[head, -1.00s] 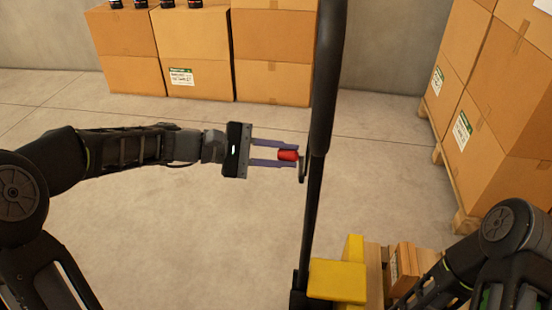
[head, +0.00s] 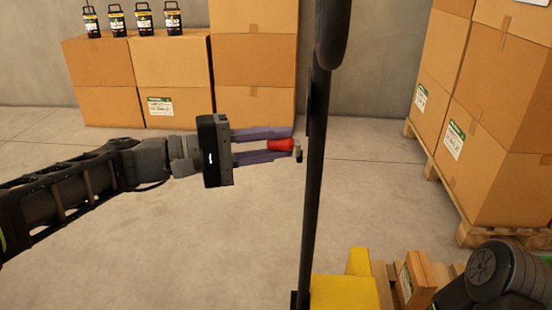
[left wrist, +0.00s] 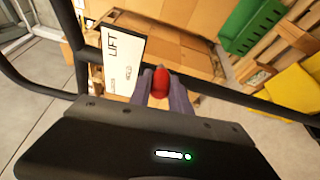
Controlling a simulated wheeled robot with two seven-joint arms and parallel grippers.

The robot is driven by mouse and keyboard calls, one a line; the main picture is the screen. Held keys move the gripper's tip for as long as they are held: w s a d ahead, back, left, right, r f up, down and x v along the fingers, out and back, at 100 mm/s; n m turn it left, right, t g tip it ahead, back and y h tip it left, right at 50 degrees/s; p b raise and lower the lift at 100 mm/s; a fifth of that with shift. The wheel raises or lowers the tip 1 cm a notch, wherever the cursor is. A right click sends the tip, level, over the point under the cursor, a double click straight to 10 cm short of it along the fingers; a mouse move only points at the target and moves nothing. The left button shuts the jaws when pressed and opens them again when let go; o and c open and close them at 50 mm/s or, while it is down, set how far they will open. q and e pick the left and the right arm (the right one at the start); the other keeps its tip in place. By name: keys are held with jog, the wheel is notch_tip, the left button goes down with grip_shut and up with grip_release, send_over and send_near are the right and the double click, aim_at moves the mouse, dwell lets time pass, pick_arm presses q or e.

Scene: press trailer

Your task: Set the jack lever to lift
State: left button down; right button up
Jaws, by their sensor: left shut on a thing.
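The jack lever has a red grip (head: 281,144) beside the jack's black upright handle (head: 314,160). My left gripper (head: 284,144) is shut on the red grip, with one finger on each side of it. In the left wrist view the red grip (left wrist: 160,80) sits between the fingertips. A white label (left wrist: 121,60) reading "LIFT" is just left of it, and its lower marks are too small to read. The yellow body of the jack (head: 342,293) is at the bottom. My right gripper is not in view; only part of my right arm shows at the lower right.
Stacked cartons (head: 172,72) with several dark bottles on top stand at the back left. More cartons (head: 497,115) stand on a wooden pallet (head: 478,226) at the right. A green crate (left wrist: 252,25) shows in the left wrist view. The floor at left centre is clear.

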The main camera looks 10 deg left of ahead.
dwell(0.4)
pick_arm(q)
jog(key=c, duration=1.2)
grip_release()
jog(key=p+v, duration=0.1)
jog(key=v, duration=0.6)
jog(key=shift+s+a+p, duration=0.2)
jog(key=shift+a+p, duration=0.2)
jog(key=shift+f, duration=0.15)
